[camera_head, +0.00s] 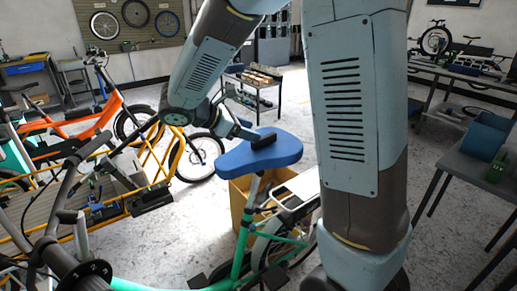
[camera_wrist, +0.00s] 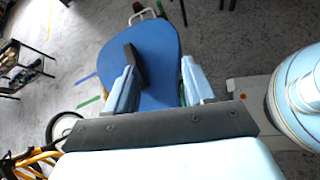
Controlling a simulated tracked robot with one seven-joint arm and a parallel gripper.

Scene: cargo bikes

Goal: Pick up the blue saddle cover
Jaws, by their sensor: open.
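The blue saddle cover (camera_head: 262,153) is on the saddle of a green-framed cargo bike in the head view. My gripper (camera_head: 258,137) is over the top of the cover in the head view. In the wrist view, my gripper (camera_wrist: 162,78) is open, with its two fingers apart and the cover showing between them. A dark pad at the left finger overlaps the cover. I cannot tell whether the fingers touch it.
The green bike frame (camera_head: 240,250) runs below the saddle, with handlebars at the lower left. An orange bike (camera_head: 78,135) and a yellow-framed cargo bike stand to the left. A cardboard box (camera_head: 238,203) is behind the saddle. A workbench (camera_head: 480,172) with a blue bin is at right.

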